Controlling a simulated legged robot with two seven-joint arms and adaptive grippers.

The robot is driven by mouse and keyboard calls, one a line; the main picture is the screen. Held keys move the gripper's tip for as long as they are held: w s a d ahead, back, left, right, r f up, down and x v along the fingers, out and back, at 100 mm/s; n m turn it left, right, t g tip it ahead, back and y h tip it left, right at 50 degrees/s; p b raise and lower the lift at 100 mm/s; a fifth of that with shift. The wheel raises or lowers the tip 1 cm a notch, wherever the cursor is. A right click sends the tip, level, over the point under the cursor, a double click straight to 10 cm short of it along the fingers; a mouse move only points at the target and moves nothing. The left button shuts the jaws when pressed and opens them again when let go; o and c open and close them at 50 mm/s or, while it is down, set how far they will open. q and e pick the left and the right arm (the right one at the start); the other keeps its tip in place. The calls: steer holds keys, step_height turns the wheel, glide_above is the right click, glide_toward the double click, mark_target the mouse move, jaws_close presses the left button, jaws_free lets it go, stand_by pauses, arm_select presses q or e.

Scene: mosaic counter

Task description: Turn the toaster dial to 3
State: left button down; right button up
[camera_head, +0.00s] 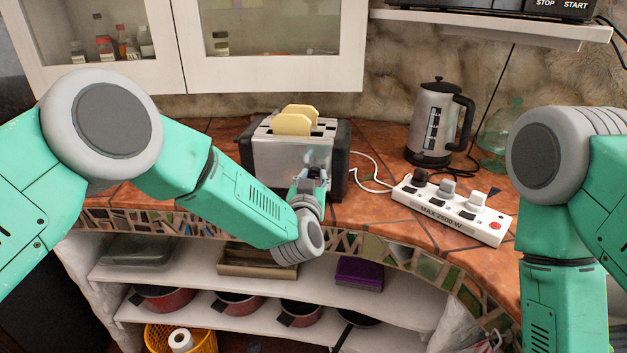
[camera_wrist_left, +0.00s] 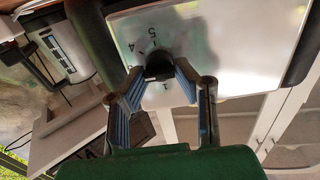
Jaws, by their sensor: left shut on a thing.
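The toaster (camera_head: 270,160) stands on the counter with two bread slices (camera_head: 293,122) sticking out of its top. In the left wrist view its shiny front (camera_wrist_left: 215,40) shows upside down or tilted, with the numbers 5, 4 and 1 visible around the black dial (camera_wrist_left: 158,66). The other numbers and the dial's pointer are hidden or too small to read. My left gripper (camera_head: 311,172) is at the toaster's front, and in the left wrist view its fingers (camera_wrist_left: 160,75) are closed around the dial. My right arm shows at the right edge; its gripper is out of view.
A kettle (camera_head: 432,130) and a white power strip (camera_head: 455,208) with plugs stand right of the toaster, with a white cable (camera_head: 370,180) between. A green glass dome (camera_head: 498,130) is further right. Pots (camera_head: 165,297) and a purple box (camera_head: 359,273) are on shelves below the counter.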

arm_select(q)
steer(key=c, duration=1.3)
jaws_free()
steer(key=shift+s, duration=0.2)
steer(key=s, duration=0.3)
steer(key=s+a, duration=0.1)
steer(key=s, duration=0.7)
steer(key=shift+s+a+f, duration=0.1)
steer(key=shift+s+a, duration=0.1)
steer(key=shift+s, duration=0.05)
